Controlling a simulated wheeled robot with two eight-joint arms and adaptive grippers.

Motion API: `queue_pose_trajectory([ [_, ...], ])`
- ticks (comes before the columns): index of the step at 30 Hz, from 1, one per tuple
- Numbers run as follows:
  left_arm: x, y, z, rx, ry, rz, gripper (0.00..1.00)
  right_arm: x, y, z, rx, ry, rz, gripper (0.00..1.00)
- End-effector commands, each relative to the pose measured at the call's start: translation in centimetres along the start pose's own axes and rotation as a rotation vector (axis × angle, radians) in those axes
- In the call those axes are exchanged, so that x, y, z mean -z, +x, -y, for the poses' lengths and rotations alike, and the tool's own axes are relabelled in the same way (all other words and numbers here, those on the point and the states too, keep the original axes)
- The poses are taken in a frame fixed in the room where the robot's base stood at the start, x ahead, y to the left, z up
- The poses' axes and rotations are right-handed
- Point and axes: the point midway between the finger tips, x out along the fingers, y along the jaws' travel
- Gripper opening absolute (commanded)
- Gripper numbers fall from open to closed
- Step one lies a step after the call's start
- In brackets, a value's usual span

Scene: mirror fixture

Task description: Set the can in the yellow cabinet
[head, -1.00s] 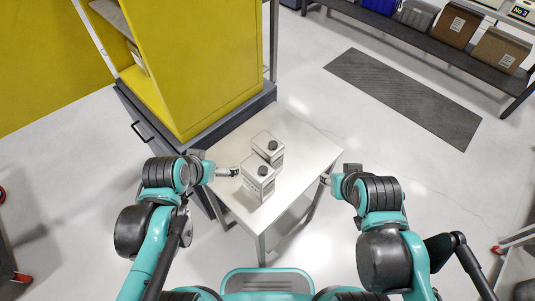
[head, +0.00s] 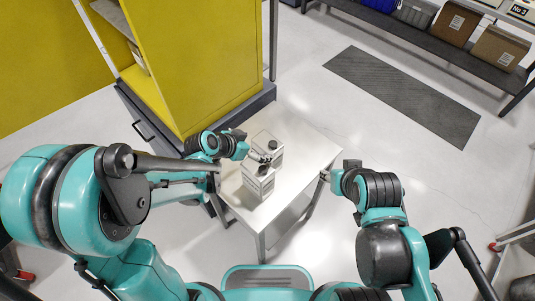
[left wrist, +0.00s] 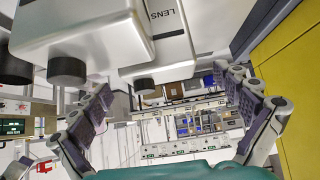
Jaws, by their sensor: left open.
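Two pale boxy cans with black caps stand upright on the small table (head: 285,213): a rear can (head: 275,157) and a front can (head: 259,186). My left gripper (head: 262,156) is open at the cans' cap height, partly covering the rear can. In the left wrist view its spread fingers (left wrist: 170,115) have no can between them; pale cans, one lettered "LENS" (left wrist: 166,22), fill the top, caps pointing down. I cannot tell whether it touches one. The yellow cabinet (head: 215,75) stands behind left, its open front facing left. My right gripper (head: 325,177) is by the table's right edge, its jaws unclear.
The cabinet sits on a dark base (head: 150,120) with a handle, close to the table's rear left edge. A shelf (head: 115,17) shows inside it. A dark mat (head: 403,95) lies on the floor at right. A rack with boxes (head: 500,47) stands at the back right.

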Motion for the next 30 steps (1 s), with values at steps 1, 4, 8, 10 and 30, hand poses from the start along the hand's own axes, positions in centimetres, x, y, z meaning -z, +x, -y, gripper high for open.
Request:
queue_pose_trajectory([
  [1, -0.1, 0.8, -0.1, -0.001, 0.002, 0.0, 1.0, -0.3, 0.3, 0.0, 0.0, 0.0, 0.0, 0.4],
  [4, -0.1, 2.0, -0.1, 0.0, 0.002, 0.0, 1.0, -0.5, 0.7, 0.0, 0.0, 0.0, 0.0, 0.4],
  [8, -0.2, 4.0, -0.3, -0.001, 0.002, 0.001, 1.0, -1.0, 1.4, 0.0, 0.0, 0.0, 0.0, 0.4],
  [10, -0.2, 5.1, -0.4, 0.0, 0.001, 0.0, 1.0, -1.3, 1.8, 0.0, 0.0, 0.0, 0.0, 0.4],
  [30, 0.0, 6.5, -0.3, 0.001, -0.001, 0.001, 0.29, -1.4, 2.0, 0.0, 0.0, 0.0, 0.0, 0.4],
])
